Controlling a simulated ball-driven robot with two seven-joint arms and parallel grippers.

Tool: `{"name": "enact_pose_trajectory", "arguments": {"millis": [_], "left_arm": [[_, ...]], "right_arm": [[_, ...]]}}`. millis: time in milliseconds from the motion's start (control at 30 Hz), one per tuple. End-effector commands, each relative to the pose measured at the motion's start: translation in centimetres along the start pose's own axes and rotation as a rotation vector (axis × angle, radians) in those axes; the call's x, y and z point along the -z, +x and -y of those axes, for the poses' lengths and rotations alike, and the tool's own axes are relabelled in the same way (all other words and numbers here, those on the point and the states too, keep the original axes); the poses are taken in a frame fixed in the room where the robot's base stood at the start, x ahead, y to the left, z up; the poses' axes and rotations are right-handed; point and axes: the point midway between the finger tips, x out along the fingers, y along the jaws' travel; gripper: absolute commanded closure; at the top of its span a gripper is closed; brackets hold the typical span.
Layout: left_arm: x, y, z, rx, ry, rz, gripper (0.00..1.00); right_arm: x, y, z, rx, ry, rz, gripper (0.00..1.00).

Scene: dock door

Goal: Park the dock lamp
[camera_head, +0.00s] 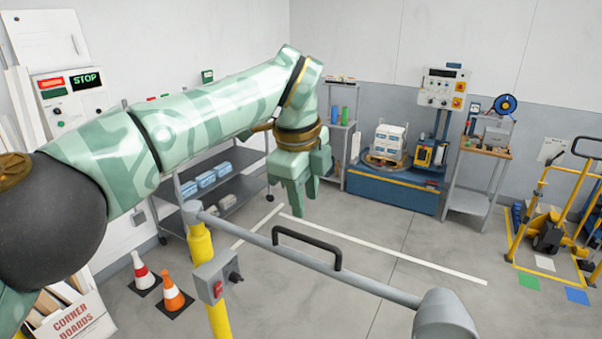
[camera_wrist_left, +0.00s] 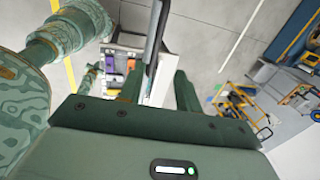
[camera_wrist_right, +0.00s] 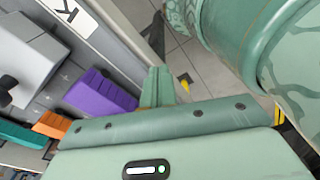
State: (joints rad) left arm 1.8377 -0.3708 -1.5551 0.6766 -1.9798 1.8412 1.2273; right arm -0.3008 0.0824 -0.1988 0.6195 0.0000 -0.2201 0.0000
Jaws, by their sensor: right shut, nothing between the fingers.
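The dock lamp shows in the head view as a grey swing arm (camera_head: 375,288) with a rounded lamp head (camera_head: 443,317) at its right end. A black handle (camera_head: 308,241) stands on the arm. The arm's left end meets a yellow post (camera_head: 202,257). My left gripper (camera_head: 305,195) is above and behind the handle, with its fingers pointing down. In the left wrist view its two fingers (camera_wrist_left: 160,90) stand apart; a dark bar shows between them, and I cannot tell if they touch it. My right gripper (camera_wrist_right: 158,86) is shut and empty, outside the head view.
A grey switch box (camera_head: 217,282) is on the post. Two cones (camera_head: 174,294) stand at lower left. Shelves (camera_head: 218,180), a blue machine (camera_head: 393,190) and a yellow pallet truck (camera_head: 548,225) line the back. A purple block (camera_wrist_right: 102,93) lies near my right gripper. The middle floor is clear.

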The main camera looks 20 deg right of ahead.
Motion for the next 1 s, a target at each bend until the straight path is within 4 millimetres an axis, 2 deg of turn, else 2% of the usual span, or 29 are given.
{"name": "enact_pose_trajectory", "arguments": {"millis": [133,333,500,1000], "left_arm": [[-0.1,-3.8,0.2,0.003,-0.002,0.005,0.66],[-0.1,-6.9,0.2,0.001,0.0,0.001,0.66],[-0.1,-7.6,0.2,-0.001,-0.001,0.0,0.66],[-0.1,-7.5,0.2,-0.001,0.0,0.0,0.66]], "right_arm": [[0.1,0.5,0.1,0.001,0.001,-0.002,1.0],[0.2,0.3,0.3,0.004,0.002,-0.003,1.0],[0.2,0.2,0.4,0.005,0.001,-0.004,1.0],[0.2,0.3,0.3,0.004,0.0,-0.004,1.0]]}}
